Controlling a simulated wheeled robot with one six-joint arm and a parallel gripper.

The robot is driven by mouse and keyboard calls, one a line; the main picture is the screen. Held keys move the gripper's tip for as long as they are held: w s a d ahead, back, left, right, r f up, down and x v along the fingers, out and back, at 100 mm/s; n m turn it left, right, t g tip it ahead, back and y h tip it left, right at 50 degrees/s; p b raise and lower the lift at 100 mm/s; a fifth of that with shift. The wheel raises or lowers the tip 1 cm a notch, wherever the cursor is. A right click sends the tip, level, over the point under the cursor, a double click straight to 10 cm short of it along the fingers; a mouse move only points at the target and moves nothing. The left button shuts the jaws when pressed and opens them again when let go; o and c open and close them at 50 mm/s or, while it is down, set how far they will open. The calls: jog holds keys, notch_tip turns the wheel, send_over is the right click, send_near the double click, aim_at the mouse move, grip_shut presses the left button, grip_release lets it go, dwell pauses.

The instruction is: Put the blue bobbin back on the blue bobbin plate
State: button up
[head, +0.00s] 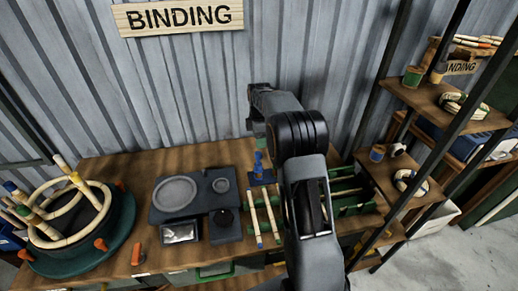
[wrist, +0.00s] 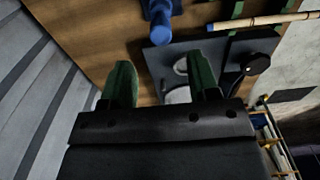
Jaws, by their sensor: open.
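A blue upright piece with a narrow round top (head: 259,160) stands on a small dark blue plate (head: 264,180) on the wooden bench. It looks like the blue bobbin on its plate, but the detail is too small to be sure. The blue piece also shows at the top of the wrist view (wrist: 160,30), beyond my fingertips. My gripper (head: 259,142) is above and behind it in the head view, partly hidden by my arm. In the wrist view its green fingers (wrist: 161,82) are spread apart with nothing between them.
A dark tray with a round dish (head: 175,192) lies left of the blue plate. Pale rods (head: 254,220) and a green rack (head: 350,190) lie nearby. A rattan coil former (head: 70,220) stands at left. A shelf (head: 405,180) at right holds small pots, including a blue one (head: 377,153).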

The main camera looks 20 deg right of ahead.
jog(key=shift+r, duration=0.95)
jog(key=s+a+r+m+t, duration=0.1)
jog(key=s+a+r+m, duration=0.25)
jog(key=s, duration=0.25)
jog(key=s+a+r+m+t, duration=0.1)
jog(key=s+a+r+m, duration=0.2)
jog(key=s+r, duration=0.25)
jog(key=s+a+f+m+t, duration=0.1)
jog(key=s+m, duration=0.3)
jog(key=s, duration=0.4)
jog(key=s+a+f+m+t, duration=0.1)
jog(key=s+a+f+m, duration=0.2)
jog(key=s, duration=0.6)
jog(key=shift+a+m, duration=0.35)
jog(key=shift+m, duration=0.8)
jog(key=shift+s+f, duration=0.1)
